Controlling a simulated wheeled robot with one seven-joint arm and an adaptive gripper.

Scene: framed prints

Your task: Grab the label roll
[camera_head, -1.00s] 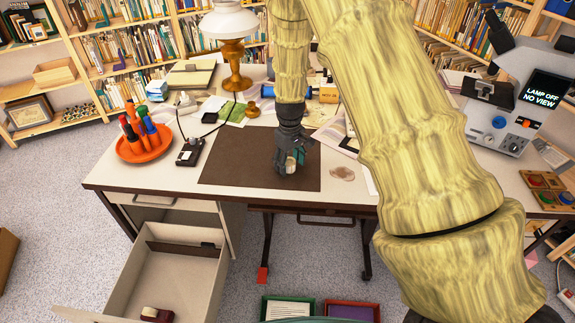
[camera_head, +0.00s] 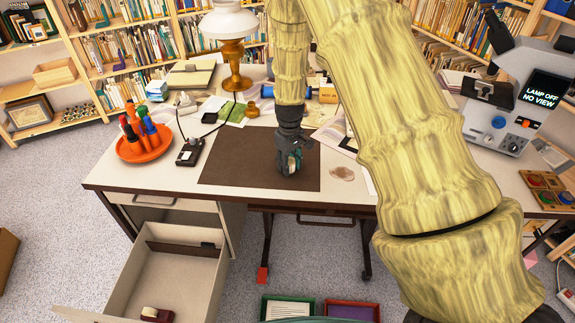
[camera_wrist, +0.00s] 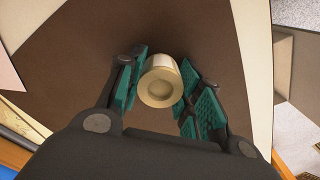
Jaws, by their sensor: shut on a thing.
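The label roll (camera_wrist: 161,82) is a small cream roll with a round hollow end. In the wrist view it sits between the green pads of my gripper (camera_wrist: 160,92), over the brown desk mat (camera_wrist: 225,60). My gripper is shut on it. In the head view my gripper (camera_head: 289,163) points down at the right part of the mat (camera_head: 235,172), and its fingers mostly hide the roll. I cannot tell whether the roll touches the mat.
An orange tray with pens (camera_head: 140,155) and a small black device (camera_head: 190,151) stand left of the mat. A lamp (camera_head: 231,50) is behind. An instrument (camera_head: 510,105) stands at the right. An open drawer (camera_head: 175,275) juts out in front.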

